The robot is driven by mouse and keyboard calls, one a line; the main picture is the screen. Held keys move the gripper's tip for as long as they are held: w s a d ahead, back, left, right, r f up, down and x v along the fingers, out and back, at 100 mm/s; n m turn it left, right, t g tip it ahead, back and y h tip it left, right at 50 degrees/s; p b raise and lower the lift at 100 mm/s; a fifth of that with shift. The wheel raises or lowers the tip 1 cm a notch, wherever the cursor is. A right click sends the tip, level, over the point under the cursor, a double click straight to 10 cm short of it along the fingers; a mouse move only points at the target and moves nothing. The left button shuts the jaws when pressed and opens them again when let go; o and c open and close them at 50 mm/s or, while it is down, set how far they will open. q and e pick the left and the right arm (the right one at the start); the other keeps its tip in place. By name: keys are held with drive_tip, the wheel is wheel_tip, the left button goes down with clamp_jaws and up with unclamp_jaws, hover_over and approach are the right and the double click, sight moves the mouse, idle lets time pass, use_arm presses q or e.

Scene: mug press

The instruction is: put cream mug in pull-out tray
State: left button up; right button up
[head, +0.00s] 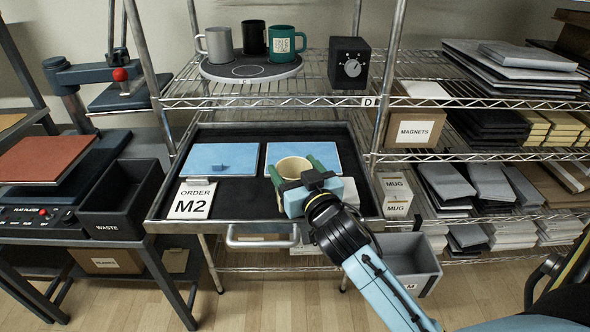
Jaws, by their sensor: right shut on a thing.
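The cream mug (294,167) shows as a round open rim at the right half of the pull-out tray (243,203). My right gripper (297,176) comes in from the lower right and is shut on the mug, with a finger at each side. The mug is upright, over or on the right blue pad (318,155). The gripper hides its lower body, so I cannot tell whether it touches the pad. My left gripper is not in view.
A grey mug (216,44), black mug (254,37) and green mug (285,42) stand on a round plate above. A waste bin (118,200) is left.

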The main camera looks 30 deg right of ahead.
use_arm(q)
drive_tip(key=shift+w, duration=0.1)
use_arm(e)
drive_tip(key=o, duration=1.6)
drive_tip(key=shift+f, duration=0.1)
drive_tip(key=shift+c, duration=0.2)
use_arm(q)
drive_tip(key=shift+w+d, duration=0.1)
use_arm(e)
drive_tip(key=shift+s, duration=0.3)
drive_tip(key=s, duration=0.4)
drive_tip(key=s+a, duration=0.1)
drive_tip(key=s, duration=0.1)
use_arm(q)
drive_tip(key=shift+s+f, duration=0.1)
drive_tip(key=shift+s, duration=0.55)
use_arm(e)
drive_tip(key=s, duration=0.3)
drive_tip(key=s+a, duration=0.1)
drive_tip(key=s, duration=0.1)
drive_tip(key=shift+s, duration=0.15)
